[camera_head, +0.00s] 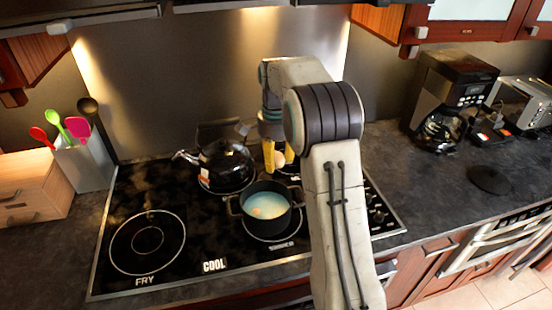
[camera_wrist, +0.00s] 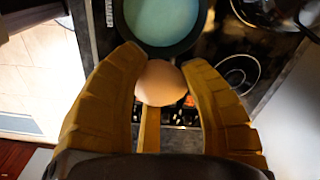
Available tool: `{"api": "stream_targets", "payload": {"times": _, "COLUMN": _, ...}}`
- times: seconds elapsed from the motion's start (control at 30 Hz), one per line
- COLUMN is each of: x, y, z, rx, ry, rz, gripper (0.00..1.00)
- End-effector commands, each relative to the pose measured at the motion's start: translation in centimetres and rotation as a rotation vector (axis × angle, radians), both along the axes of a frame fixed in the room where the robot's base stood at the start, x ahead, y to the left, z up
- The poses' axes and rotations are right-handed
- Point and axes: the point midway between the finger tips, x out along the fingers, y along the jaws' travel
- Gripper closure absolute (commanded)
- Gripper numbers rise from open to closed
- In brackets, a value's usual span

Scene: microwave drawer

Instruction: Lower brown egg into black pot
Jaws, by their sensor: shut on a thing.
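The brown egg (camera_wrist: 160,83) is held between the two yellow fingers of my gripper (camera_wrist: 160,90) in the wrist view. In the head view the egg (camera_head: 280,160) shows small and pale between the fingers of my gripper (camera_head: 279,156), behind and slightly right of the pot. The black pot (camera_head: 268,229) stands on a front burner and holds pale blue liquid. A small orange patch shows in the liquid; I cannot tell if it is a reflection. In the wrist view the pot (camera_wrist: 165,49) lies just beyond the egg, which appears outside the pot's opening.
A black kettle (camera_head: 224,163) stands on a burner behind and left of the pot. The front-left burner (camera_head: 147,240) is empty. A utensil holder (camera_head: 84,163) and a wooden box (camera_head: 30,190) are at the left. A coffee maker (camera_head: 445,98) is at the right.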

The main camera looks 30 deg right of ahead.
Motion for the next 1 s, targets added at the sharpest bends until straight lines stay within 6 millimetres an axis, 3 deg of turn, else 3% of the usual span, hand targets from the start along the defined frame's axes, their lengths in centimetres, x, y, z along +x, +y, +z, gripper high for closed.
{"api": "stream_targets", "payload": {"times": 0.7, "x": 0.0, "y": 0.0, "z": -8.1, "rx": 0.0, "ry": -0.001, "rz": 0.0, "gripper": 0.69}}
{"api": "stream_targets", "payload": {"times": 1.0, "x": 0.0, "y": 0.0, "z": -9.4, "rx": 0.0, "ry": -0.001, "rz": 0.0, "gripper": 0.69}}
